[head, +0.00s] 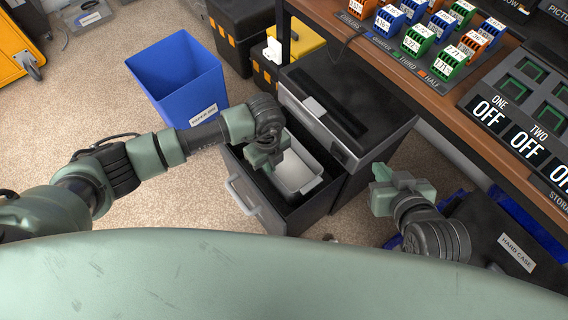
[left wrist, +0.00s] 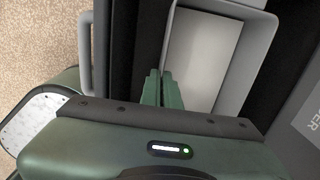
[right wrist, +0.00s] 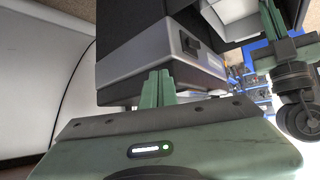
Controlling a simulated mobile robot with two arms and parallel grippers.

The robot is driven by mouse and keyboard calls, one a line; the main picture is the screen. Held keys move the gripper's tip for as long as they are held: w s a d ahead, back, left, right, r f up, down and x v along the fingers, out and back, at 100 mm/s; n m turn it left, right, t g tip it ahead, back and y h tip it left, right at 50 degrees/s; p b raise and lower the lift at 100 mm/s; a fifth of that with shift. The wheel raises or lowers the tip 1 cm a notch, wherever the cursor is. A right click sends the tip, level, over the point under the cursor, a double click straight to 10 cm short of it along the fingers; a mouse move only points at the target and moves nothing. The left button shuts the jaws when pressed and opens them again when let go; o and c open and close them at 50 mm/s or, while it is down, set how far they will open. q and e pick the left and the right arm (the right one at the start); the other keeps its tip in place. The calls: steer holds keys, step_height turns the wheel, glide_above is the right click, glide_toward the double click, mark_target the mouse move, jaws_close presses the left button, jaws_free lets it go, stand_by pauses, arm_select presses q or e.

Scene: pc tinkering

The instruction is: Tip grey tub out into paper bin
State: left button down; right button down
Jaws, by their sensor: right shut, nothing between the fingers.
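The grey tub (head: 305,179) sits upright in an open drawer of a black cabinet; it also shows in the left wrist view (left wrist: 203,60). Its visible floor looks bare and pale; part of it is hidden by my gripper. My left gripper (head: 280,147) is over the tub's left side, its fingers (left wrist: 161,85) close together on the tub's side wall. The blue paper bin (head: 178,75) stands on the floor at upper left, its label facing me. My right gripper (head: 381,172) is shut and empty, right of the cabinet; its fingertips show in the right wrist view (right wrist: 158,75).
The drawer front (head: 252,203) with its handle sticks out around the tub. The cabinet top (head: 350,85) rises behind it. A desk (head: 470,120) with racks of labelled blocks overhangs at right. A hard case (head: 510,245) lies lower right.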

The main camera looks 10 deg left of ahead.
arm_select(q)
steer(key=shift+r+p, duration=0.3)
steer(key=shift+r, duration=0.2)
arm_select(e)
steer(key=shift+s+d+f+g+h, duration=0.1)
steer(key=shift+s+d+f+g, duration=0.15)
steer(key=shift+s+f+g, duration=0.4)
steer(key=shift+s+d+f+g+h, duration=0.1)
steer(key=shift+s+d+f+g, duration=0.25)
steer(key=shift+s, duration=0.45)
steer(key=shift+s+d+f+g+h, duration=0.1)
steer(key=shift+s+d+f+g, duration=0.1)
steer(key=shift+s+f+g, duration=0.35)
